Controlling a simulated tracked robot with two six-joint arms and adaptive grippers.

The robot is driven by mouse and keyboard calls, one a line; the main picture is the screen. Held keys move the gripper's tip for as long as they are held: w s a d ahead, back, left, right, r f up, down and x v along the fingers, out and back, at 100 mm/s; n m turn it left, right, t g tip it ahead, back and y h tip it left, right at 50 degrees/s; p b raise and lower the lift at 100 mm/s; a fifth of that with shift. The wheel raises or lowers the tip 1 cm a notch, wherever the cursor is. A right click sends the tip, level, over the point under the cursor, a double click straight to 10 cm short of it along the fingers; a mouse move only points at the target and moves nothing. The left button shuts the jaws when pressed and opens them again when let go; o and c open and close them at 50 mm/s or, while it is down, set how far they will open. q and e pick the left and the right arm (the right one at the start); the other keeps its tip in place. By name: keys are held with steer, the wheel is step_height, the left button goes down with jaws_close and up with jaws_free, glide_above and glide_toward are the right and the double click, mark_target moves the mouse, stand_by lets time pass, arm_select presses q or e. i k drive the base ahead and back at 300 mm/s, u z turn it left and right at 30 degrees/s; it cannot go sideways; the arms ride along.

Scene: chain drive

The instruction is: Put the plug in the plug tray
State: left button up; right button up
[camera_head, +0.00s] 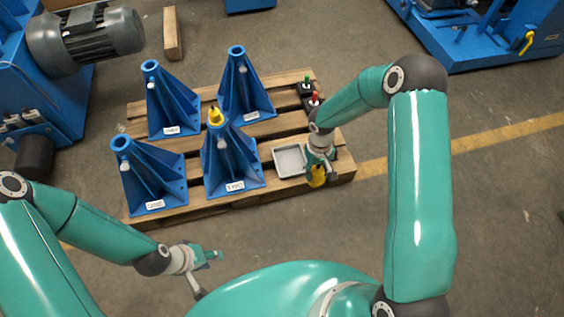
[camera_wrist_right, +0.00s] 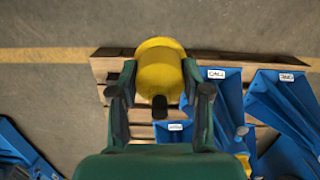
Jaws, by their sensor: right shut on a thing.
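A yellow plug (camera_head: 317,178) with a dark tip is in my right gripper (camera_head: 320,165), just right of the grey plug tray (camera_head: 289,161). In the right wrist view the plug (camera_wrist_right: 160,68) sits between the two fingers of my right gripper (camera_wrist_right: 160,92), which are shut on it. The tray lies on the pallet and looks empty; the gripper covers part of its right side. My left gripper (camera_head: 207,256) is off the pallet at the lower left, near no task object; its finger opening is unclear.
Several blue stands (camera_head: 232,162) rise from the wooden pallet (camera_head: 195,207), left of the tray. A second yellow part (camera_head: 215,115) shows among them. Small black blocks with green (camera_head: 307,79) and red (camera_head: 315,97) tops sit behind the right gripper.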

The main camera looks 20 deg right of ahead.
mark_target(297, 167)
steer(key=z, duration=0.4)
steer(key=i, duration=1)
steer(key=u, duration=0.4)
